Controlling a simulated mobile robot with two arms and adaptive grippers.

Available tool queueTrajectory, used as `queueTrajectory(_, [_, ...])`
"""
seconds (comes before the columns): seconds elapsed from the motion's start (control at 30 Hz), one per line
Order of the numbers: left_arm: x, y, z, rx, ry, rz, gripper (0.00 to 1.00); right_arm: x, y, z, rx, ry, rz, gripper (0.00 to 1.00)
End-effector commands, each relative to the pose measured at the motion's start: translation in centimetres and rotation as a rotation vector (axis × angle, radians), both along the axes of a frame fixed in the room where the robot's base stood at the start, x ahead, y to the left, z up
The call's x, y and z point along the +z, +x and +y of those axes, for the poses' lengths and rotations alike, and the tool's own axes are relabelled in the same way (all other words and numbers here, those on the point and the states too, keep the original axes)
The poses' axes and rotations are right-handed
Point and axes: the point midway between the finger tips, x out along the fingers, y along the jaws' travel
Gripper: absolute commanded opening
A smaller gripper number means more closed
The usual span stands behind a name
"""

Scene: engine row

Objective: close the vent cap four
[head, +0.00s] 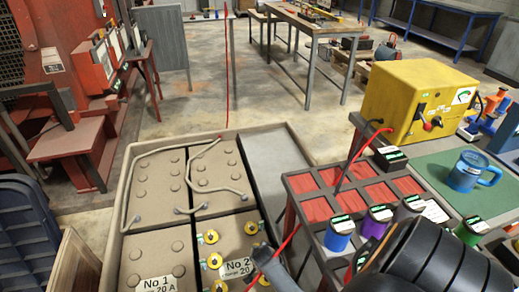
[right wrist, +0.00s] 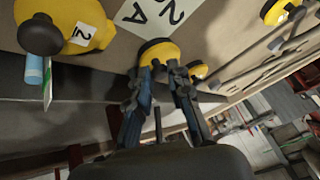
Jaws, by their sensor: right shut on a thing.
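Several yellow vent caps sit on the No 2 battery (head: 232,223), among them caps at its upper left (head: 211,237) and upper right (head: 251,227). My right gripper (head: 262,256) reaches in over the battery's right side. In the right wrist view its fingers (right wrist: 162,70) are shut on a yellow vent cap (right wrist: 158,50) beside the white number plate (right wrist: 150,14). I cannot read a number on this held cap. A larger-looking yellow cap (right wrist: 92,22) with a dark knob and a tag marked 2 is at the upper left there. My left gripper is not in view.
The No 1 battery (head: 158,248) stands left of No 2 inside a tray (head: 123,200). Grey cables lie over the rear batteries. A red-topped rack (head: 320,180) with small bottles stands close on the right, near my right arm. A yellow box (head: 415,95) is behind it.

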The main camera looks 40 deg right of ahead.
Motion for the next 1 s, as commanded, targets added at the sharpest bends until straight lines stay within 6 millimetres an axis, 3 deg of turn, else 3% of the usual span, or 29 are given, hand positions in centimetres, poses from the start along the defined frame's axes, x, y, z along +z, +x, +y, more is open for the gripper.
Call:
queueTrajectory(0.23, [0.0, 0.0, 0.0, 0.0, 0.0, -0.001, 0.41, -0.1, 0.0, 0.1, 0.0, 0.002, 0.001, 0.0])
queueTrajectory(0.27, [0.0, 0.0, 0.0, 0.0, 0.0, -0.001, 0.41, -0.1, 0.0, 0.1, 0.001, 0.002, 0.002, 0.23])
queueTrajectory(0.37, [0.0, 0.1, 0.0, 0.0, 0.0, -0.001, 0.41, -0.1, 0.0, 0.1, 0.001, 0.002, 0.002, 0.42])
queueTrajectory(0.77, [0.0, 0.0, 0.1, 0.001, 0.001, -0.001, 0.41, 0.2, -0.2, 0.2, 0.0, 0.001, 0.001, 0.42])
queueTrajectory(1.0, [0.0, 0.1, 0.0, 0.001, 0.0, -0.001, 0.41, 2.1, -1.3, 1.0, -0.001, 0.001, 0.0, 0.42])
